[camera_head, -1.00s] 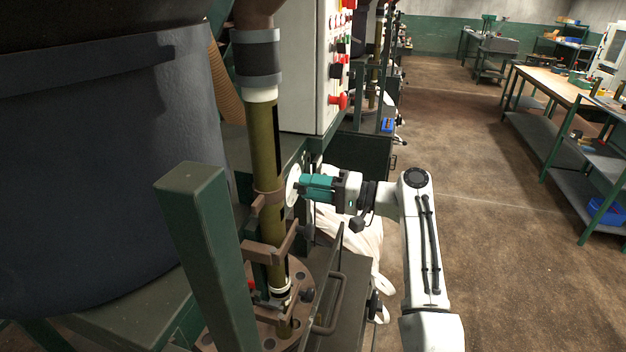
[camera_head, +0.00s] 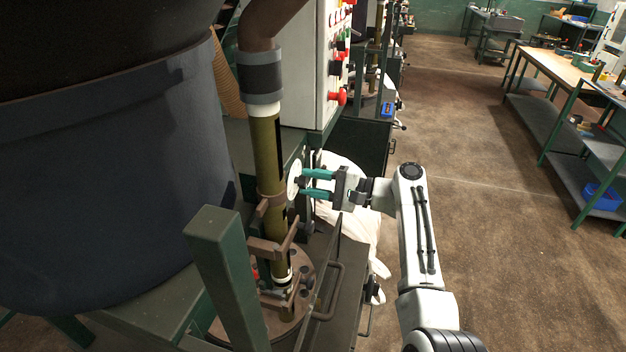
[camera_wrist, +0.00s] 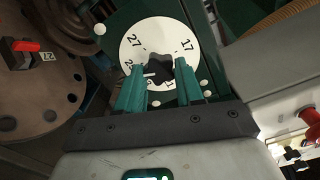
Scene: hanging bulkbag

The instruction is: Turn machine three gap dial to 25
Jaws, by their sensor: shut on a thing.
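The gap dial is a white disc (camera_wrist: 155,40) with black numbers and a dark knob (camera_wrist: 158,67) at its centre. In the wrist view 27 reads at its upper left and 17 at its upper right; other numbers are partly hidden by my fingers. In the head view the dial (camera_head: 294,180) shows nearly edge-on beside the brass tube. My gripper (camera_wrist: 158,80) has its teal fingers on either side of the knob, shut on it. My gripper also shows in the head view (camera_head: 306,184), reaching the dial from the right.
A brown round flange (camera_wrist: 40,85) with a red-topped part and a 27 tag is left of the dial. The brass tube (camera_head: 267,160) and a green post (camera_head: 222,265) stand left of my gripper. A control cabinet (camera_head: 308,70) with a red button is above. Open floor lies right.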

